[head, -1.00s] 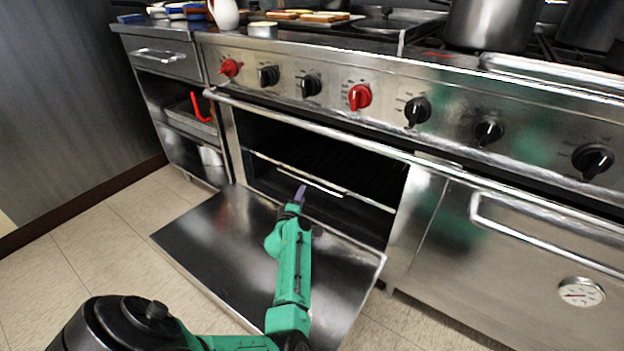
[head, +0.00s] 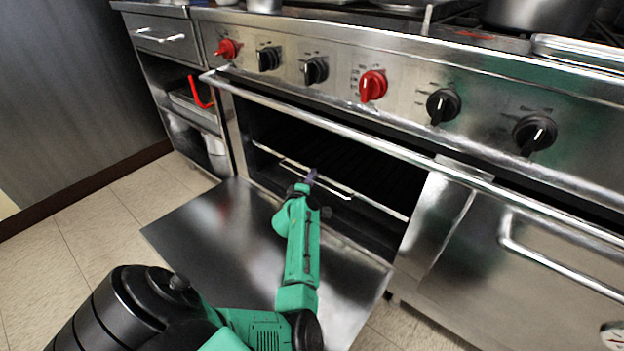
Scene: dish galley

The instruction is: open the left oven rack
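The left oven's door (head: 215,232) is folded down and lies open toward me. Inside the dark cavity, the oven rack (head: 383,207) shows as a thin metal front bar with a short handle bar (head: 322,180) at its middle. My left gripper (head: 311,176) is at the end of the green arm, at the rack's handle. Its purple fingertips overlap the handle in the picture. I cannot tell whether they are closed on it. My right gripper is not in view.
A long rail (head: 330,124) runs across above the oven opening, below red and black knobs (head: 372,86). A closed right oven door with a handle (head: 560,262) stands to the right. An open shelf unit (head: 190,120) stands left. Tiled floor (head: 100,225) is clear at left.

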